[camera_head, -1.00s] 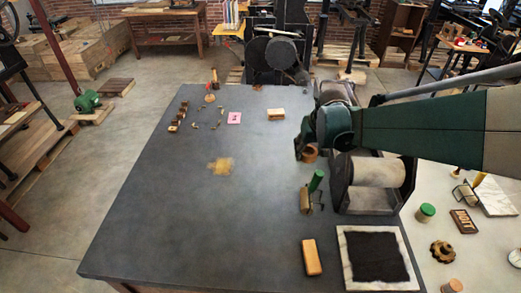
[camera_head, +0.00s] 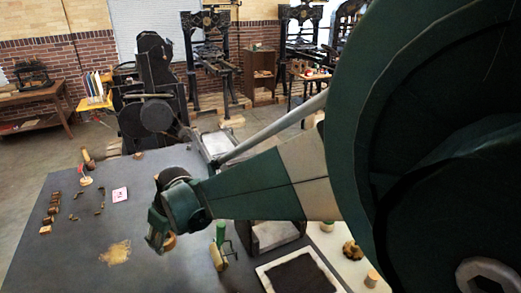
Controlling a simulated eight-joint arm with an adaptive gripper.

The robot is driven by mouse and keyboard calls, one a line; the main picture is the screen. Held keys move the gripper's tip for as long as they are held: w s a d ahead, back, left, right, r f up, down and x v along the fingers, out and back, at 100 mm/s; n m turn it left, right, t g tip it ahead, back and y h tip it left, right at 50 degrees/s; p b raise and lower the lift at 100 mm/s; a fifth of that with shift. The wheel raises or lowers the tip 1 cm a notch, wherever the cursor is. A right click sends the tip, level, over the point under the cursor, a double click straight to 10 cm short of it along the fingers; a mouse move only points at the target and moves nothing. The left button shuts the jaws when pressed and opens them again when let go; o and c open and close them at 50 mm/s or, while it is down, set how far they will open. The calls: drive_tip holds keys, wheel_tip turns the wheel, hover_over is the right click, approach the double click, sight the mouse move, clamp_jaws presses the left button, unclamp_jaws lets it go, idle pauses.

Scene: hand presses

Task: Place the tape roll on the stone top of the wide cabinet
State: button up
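The wide cabinet's dark grey top (camera_head: 75,270) fills the lower left of the view. My gripper (camera_head: 161,238) hangs over it, left of the green-handled roller and right of a tan patch. A small brown round piece between the fingers looks like the tape roll (camera_head: 169,242). It is mostly hidden by the fingers, and I see no clear gap around it. It appears held above the top; the exact height cannot be told.
The tan patch (camera_head: 115,252) lies at front. My arm hides much of the right side.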

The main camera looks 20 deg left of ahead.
sight(173, 247)
drive_tip(key=shift+f, duration=0.1)
drive_tip(key=shift+f+b, duration=0.3)
drive_tip(key=shift+f, duration=2.75)
drive_tip(key=shift+f, duration=0.1)
drive_tip(key=shift+f, duration=1.75)
drive_tip(key=shift+f+b, duration=0.15)
drive_tip(key=shift+b, duration=0.2)
drive_tip(key=o, duration=0.9)
drive_tip(key=shift+r, duration=0.2)
drive_tip(key=shift+p+v, duration=0.7)
drive_tip(key=shift+v, duration=5.25)
